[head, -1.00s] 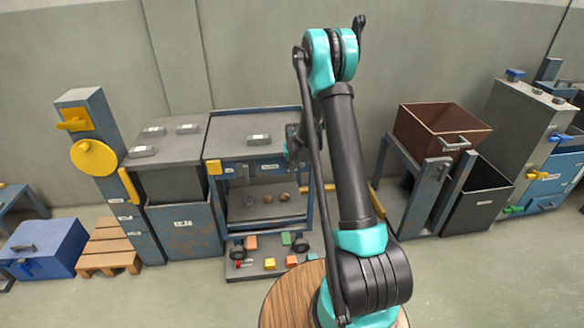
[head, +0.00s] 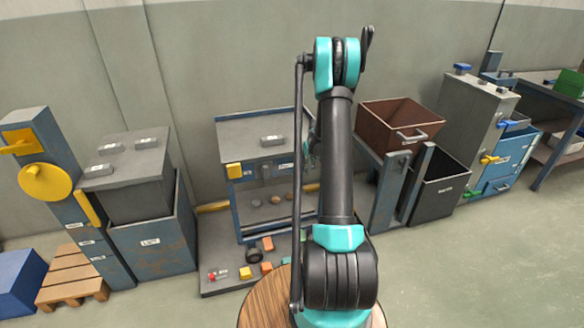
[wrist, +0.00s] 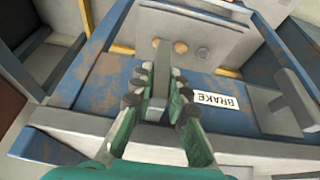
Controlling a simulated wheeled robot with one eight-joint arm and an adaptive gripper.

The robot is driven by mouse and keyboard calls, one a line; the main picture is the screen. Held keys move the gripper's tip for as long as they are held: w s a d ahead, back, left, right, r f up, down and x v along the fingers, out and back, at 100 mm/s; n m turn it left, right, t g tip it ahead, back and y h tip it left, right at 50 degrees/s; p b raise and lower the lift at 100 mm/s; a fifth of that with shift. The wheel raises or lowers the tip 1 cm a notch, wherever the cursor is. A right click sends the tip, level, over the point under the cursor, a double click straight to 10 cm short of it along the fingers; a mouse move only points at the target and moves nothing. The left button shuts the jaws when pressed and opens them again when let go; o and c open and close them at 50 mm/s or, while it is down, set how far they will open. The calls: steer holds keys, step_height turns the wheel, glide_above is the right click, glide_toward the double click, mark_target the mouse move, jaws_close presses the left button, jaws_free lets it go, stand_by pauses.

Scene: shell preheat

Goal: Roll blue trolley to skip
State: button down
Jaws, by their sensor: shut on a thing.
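The blue trolley (head: 240,194) stands near the middle of the head view, with a grey top and small brown lumps on its lower shelf. My gripper is mostly hidden behind my arm in the head view, at the trolley's right side. In the wrist view my gripper (wrist: 155,95) is shut on a narrow grey bar (wrist: 158,88) at the trolley's blue edge (wrist: 110,75). A BRAKE label (wrist: 213,100) and a grey lever lie just right of it. A brown open box (head: 385,133) on a stand is to the right; which container is the skip I cannot tell.
A grey-lidded blue bin (head: 150,245) stands left of the trolley, with a gap between. Loose coloured blocks lie on a low grey plate (head: 215,275) by the trolley's base. Floor at front right is clear.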

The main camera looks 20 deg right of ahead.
steer(key=d, duration=2.5)
steer(key=c, duration=1.5)
jaws_free()
steer(key=shift+d, duration=0.1)
steer(key=shift+r, duration=0.1)
steer(key=v, duration=1.2)
